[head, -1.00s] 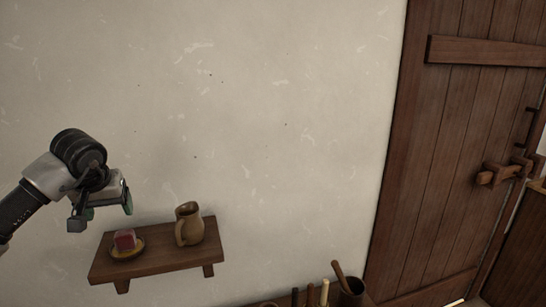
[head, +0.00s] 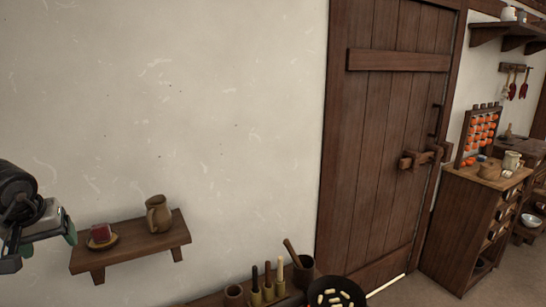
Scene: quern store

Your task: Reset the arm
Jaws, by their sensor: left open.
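My left gripper (head: 42,246) is at the left edge of the head view, open and empty, with its fingers apart. It is to the left of a small wooden wall shelf (head: 140,251) and apart from the things on it. Part of my left arm is cut off by the picture's edge. My right gripper is not in view.
A plank door (head: 385,140) with a wooden latch (head: 418,158) is shut. Below, a dark pan (head: 346,287) with pale pieces and a pot (head: 303,272) stand at the bottom edge. A wooden cabinet (head: 468,230) with pots stands at the right. The wall above the shelf is clear.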

